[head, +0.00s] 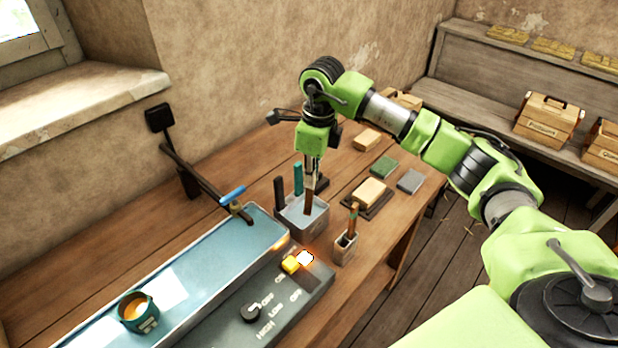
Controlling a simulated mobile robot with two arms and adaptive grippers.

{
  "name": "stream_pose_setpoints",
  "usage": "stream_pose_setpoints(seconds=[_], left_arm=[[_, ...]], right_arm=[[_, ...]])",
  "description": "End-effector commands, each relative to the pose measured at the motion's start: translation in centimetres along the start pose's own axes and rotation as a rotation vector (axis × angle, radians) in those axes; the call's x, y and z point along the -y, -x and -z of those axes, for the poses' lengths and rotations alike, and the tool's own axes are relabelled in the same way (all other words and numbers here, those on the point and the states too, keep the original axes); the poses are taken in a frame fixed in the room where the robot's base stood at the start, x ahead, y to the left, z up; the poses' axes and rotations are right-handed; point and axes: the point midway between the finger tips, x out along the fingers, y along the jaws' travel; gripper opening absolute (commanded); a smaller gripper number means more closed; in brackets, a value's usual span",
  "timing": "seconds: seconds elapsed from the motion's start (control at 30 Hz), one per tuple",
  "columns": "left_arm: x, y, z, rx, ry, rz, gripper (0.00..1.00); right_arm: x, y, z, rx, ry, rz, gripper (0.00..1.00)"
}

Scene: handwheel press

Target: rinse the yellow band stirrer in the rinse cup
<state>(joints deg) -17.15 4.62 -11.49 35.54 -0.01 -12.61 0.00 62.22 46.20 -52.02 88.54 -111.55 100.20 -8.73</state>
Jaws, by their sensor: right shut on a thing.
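My right gripper (312,180) points down from the green arm and is shut on a thin brown wooden stirrer (308,203). No yellow band shows on it; the gripper hides its upper part. The stirrer hangs roughly upright, its lower end at the opening of a grey square container (319,224) with pale liquid, which looks like the rinse cup. I cannot tell how deep the tip is. A dark handle (279,193) and a teal handle (298,178) stand upright at the container's back. My left gripper is not in view.
A small holder (345,250) with another wooden stick stands close at the right. A blue tray (205,270) holds a teal pot (138,313) of amber liquid. A control panel (262,307) has a glowing lamp. Several blocks lie behind on the bench.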

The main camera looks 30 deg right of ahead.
Motion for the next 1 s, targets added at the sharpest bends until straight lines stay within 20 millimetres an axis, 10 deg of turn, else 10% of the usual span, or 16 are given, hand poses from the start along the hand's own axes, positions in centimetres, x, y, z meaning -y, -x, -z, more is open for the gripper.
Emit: stream_pose_setpoints(seconds=[1.0], left_arm=[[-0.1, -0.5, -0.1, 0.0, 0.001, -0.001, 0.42]], right_arm=[[-1.3, 0.0, -0.6, 0.001, 0.004, -0.001, 0.0]])
